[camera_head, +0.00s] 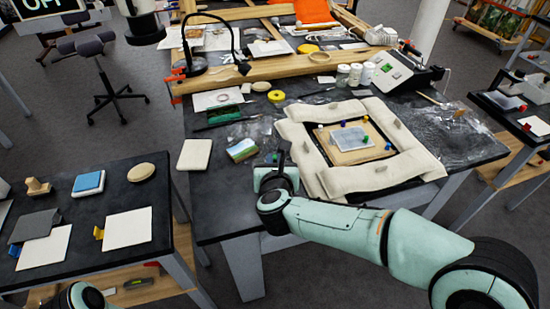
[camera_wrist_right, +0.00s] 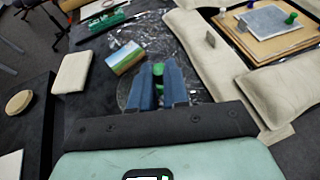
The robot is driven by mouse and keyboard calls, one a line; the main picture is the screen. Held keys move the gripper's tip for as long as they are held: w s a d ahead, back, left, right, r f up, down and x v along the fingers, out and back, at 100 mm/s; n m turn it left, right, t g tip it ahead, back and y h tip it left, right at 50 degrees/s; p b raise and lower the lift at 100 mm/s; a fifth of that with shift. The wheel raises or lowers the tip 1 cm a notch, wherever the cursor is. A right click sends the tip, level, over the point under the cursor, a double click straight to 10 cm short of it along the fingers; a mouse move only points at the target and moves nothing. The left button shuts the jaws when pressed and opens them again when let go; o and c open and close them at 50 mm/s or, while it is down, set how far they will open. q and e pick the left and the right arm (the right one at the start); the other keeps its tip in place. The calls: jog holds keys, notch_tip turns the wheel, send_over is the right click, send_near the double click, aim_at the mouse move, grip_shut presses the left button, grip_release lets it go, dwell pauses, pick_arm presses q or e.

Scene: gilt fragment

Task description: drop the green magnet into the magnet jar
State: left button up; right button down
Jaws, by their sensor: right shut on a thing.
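My right gripper (camera_head: 277,162) is above the front left part of the work table. In the right wrist view its two blue fingers (camera_wrist_right: 160,88) are closed around a small green magnet (camera_wrist_right: 158,69). This green also shows just past the fingers in the head view (camera_head: 275,157). Another green piece (camera_head: 388,146) stands on the framed board; it also shows in the wrist view (camera_wrist_right: 290,18). Several white-lidded jars (camera_head: 355,74) stand at the back of the table; I cannot tell which is the magnet jar. My left gripper is out of view.
Beige padded bolsters (camera_head: 300,150) surround a wooden board (camera_head: 335,152) with several coloured pins. A small landscape picture (camera_head: 242,149) lies left of my right gripper. A yellow tape roll (camera_head: 276,96) and a black desk lamp (camera_head: 195,65) stand farther back. A side table (camera_head: 90,240) is at left.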

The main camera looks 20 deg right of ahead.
jog(key=c, duration=1)
grip_release()
jog(key=shift+c, duration=0.2)
jog(key=shift+s+r, duration=0.1)
jog(key=v, duration=1.3)
jog(key=shift+s+a, duration=0.1)
